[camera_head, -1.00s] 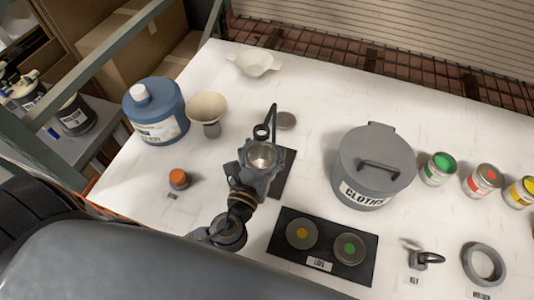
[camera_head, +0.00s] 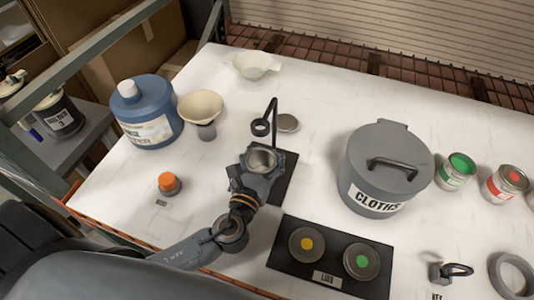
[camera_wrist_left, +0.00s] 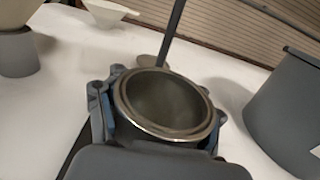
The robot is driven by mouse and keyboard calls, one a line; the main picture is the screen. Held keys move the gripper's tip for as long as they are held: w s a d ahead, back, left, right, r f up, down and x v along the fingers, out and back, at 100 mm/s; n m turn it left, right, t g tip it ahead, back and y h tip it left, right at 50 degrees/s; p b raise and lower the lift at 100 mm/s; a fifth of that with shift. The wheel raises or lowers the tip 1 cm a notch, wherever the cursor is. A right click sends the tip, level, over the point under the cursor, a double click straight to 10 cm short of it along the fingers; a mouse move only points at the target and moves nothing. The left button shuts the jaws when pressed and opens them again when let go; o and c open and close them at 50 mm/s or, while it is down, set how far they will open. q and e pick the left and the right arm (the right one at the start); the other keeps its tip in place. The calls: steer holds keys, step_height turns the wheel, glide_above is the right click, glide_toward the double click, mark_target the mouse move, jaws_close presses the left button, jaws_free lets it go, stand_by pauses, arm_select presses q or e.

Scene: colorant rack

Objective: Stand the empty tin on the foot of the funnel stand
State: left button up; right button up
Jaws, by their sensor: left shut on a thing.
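My left gripper (camera_head: 258,168) is shut on the empty tin (camera_head: 263,159), an open grey metal tin held upright. The tin's open mouth (camera_wrist_left: 165,102) fills the middle of the left wrist view, with a finger on each side. The funnel stand (camera_head: 262,127) has a dark post with a ring, just behind the tin; its post (camera_wrist_left: 173,32) also shows in the left wrist view. The stand's black foot (camera_head: 284,178) lies under and to the right of my gripper, partly hidden by it. I cannot tell whether the tin touches the foot. My right gripper is not in view.
A cream funnel (camera_head: 201,107) and a blue jug (camera_head: 148,112) stand at left. A grey CLOTHS bin (camera_head: 381,165) stands to the right. A black mat with lids (camera_head: 275,257) lies in front.

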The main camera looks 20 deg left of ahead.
arm_select(q)
steer(key=shift+f, duration=0.2)
steer(key=o, duration=1.4)
steer(key=shift+r, duration=0.1)
steer(key=shift+r, duration=0.2)
steer(key=s+b, duration=0.1)
steer(key=s, duration=0.2)
steer(key=s+b, duration=0.1)
steer(key=s, duration=0.3)
steer(key=s+b, duration=0.1)
steer(key=s, duration=0.3)
steer(key=shift+s+d+f, duration=0.15)
steer(key=shift+d+f, duration=0.05)
steer(key=shift+d, duration=0.15)
steer(key=shift+s+r, duration=0.15)
steer(key=shift+s, duration=0.2)
